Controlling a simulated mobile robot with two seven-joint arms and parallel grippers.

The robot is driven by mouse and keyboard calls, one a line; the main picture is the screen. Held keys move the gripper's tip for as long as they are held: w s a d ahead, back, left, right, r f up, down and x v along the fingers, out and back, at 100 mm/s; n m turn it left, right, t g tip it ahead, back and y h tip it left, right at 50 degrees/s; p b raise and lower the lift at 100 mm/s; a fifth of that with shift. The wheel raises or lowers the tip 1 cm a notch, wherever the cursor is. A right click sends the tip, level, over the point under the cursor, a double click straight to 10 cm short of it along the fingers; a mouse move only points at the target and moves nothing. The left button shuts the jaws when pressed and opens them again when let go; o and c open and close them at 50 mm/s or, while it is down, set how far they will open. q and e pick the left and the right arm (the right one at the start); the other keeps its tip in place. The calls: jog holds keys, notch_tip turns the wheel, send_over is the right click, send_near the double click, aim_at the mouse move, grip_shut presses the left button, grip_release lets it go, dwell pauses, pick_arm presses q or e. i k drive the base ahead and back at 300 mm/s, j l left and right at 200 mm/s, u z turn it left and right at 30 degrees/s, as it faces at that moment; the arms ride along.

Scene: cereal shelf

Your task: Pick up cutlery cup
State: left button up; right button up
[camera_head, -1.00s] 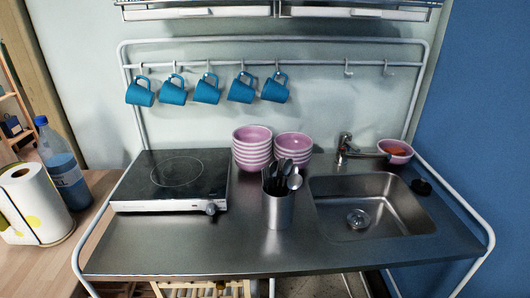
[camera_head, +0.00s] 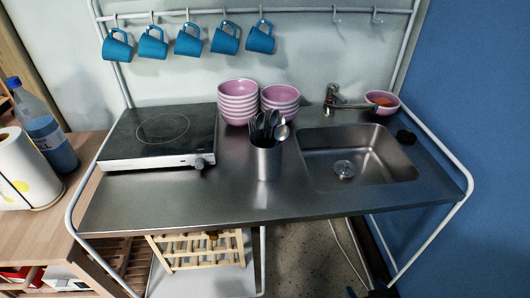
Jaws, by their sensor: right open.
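The cutlery cup (camera_head: 268,163) is a plain metal cylinder standing upright on the steel counter, left of the sink. Several dark and silver utensils (camera_head: 266,126) stick up out of it. The cup stands in front of the stacks of pink bowls, and its utensils overlap them in the picture.
A hotplate (camera_head: 160,136) is to the left, and a sink (camera_head: 357,158) with a tap (camera_head: 332,99) is to the right. Striped bowls (camera_head: 238,102) stand behind. Blue mugs (camera_head: 189,40) hang above. The counter (camera_head: 180,205) is clear in front.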

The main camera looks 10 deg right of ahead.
aim_at(266, 159)
jog(key=j+u, duration=0.2)
jog(key=j, duration=0.95)
jog(key=j+u, duration=0.2)
jog(key=j, duration=1)
